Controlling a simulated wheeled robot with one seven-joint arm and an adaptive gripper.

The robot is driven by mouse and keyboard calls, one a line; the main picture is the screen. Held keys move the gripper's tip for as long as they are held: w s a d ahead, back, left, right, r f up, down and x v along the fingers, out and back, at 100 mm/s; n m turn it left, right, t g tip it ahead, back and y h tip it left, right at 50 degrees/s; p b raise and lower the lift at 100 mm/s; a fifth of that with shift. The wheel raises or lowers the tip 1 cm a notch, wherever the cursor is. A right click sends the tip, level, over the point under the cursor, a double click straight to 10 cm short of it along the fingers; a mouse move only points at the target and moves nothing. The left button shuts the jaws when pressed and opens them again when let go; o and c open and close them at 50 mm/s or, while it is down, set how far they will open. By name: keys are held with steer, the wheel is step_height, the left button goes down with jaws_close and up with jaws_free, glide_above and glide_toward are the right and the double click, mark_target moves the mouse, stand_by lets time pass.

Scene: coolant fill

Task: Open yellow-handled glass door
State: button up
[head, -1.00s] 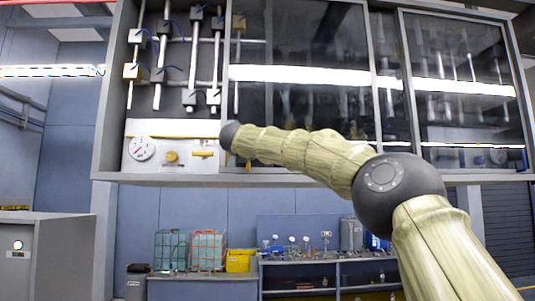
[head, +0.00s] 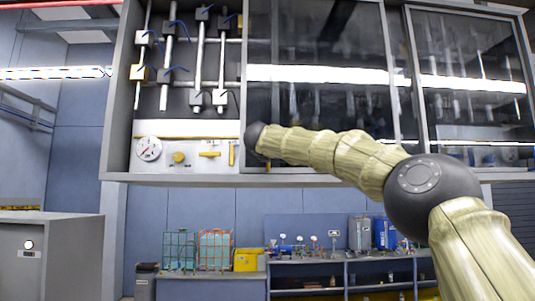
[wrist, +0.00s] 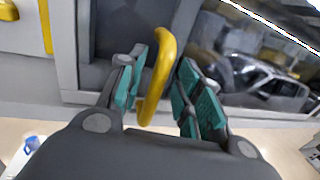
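The glass door (head: 318,115) is the left sliding pane of the wall cabinet in the head view. It stands partly slid to the right, and the cabinet's left section is uncovered. Its yellow handle (wrist: 164,48) is a curved bar in the middle of the wrist view. My gripper (wrist: 162,60) has its teal-padded fingers on either side of this handle. A gap shows between the handle and the right fingers; the left finger is close to it, and contact is unclear. The gripper looks open. In the head view my arm hides the gripper and handle.
The uncovered section holds pipes with valves and a white panel with a gauge (head: 149,148) and yellow knobs. A second glass pane (head: 470,100) is at the right. A grey cabinet (head: 50,255) stands lower left. A bench with crates (head: 215,250) is below.

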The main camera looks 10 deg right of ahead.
steer(key=shift+a, duration=0.1)
steer(key=shift+s, duration=0.2)
steer(key=v, duration=1.1)
steer(key=shift+s, duration=0.3)
steer(key=shift+a, duration=0.1)
